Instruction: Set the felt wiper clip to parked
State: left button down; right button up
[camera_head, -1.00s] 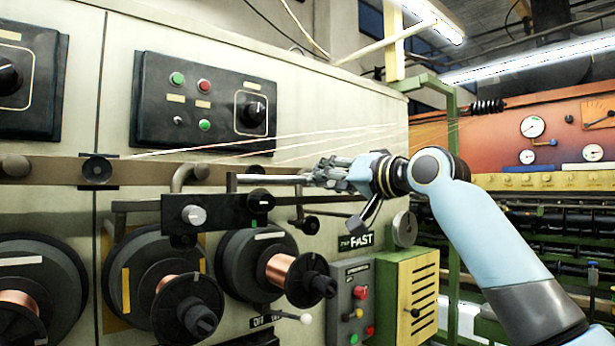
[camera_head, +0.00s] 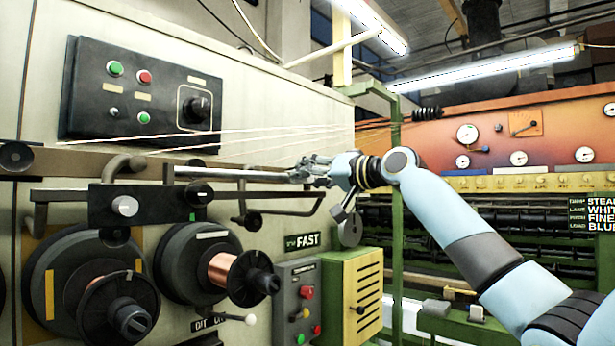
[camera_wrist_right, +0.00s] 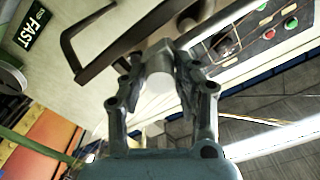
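I cannot pick out the felt wiper clip for certain. A pale metal rod (camera_head: 235,174) runs along the front of the machine, under the stretched wires. My right gripper (camera_head: 305,171) is at the rod's right end. In the right wrist view its fingers (camera_wrist_right: 158,78) stand partly apart, with a pale, rod-like piece between them. I cannot tell whether they grip it. A dark block with a pale knob (camera_head: 125,206) sits left of the rod. A small black-knobbed lever (camera_head: 247,219) hangs below it. My left gripper is not in view.
A control panel (camera_head: 145,95) is above, and a FAST sign (camera_head: 307,241) and a push-button box (camera_head: 300,300) are below right. A bent dark bar (camera_wrist_right: 90,60) is close to the right gripper. A green post (camera_head: 396,180) stands behind the arm.

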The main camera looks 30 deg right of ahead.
jog(key=o, duration=0.4)
jog(key=shift+w+d+f, duration=0.1)
jog(key=shift+w+d, duration=0.05)
jog(key=shift+d, duration=0.05)
jog(key=shift+a, duration=0.1)
jog(key=shift+s, duration=0.25)
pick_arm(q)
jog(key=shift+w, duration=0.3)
pick_arm(e)
jog(key=shift+v, duration=5.8)
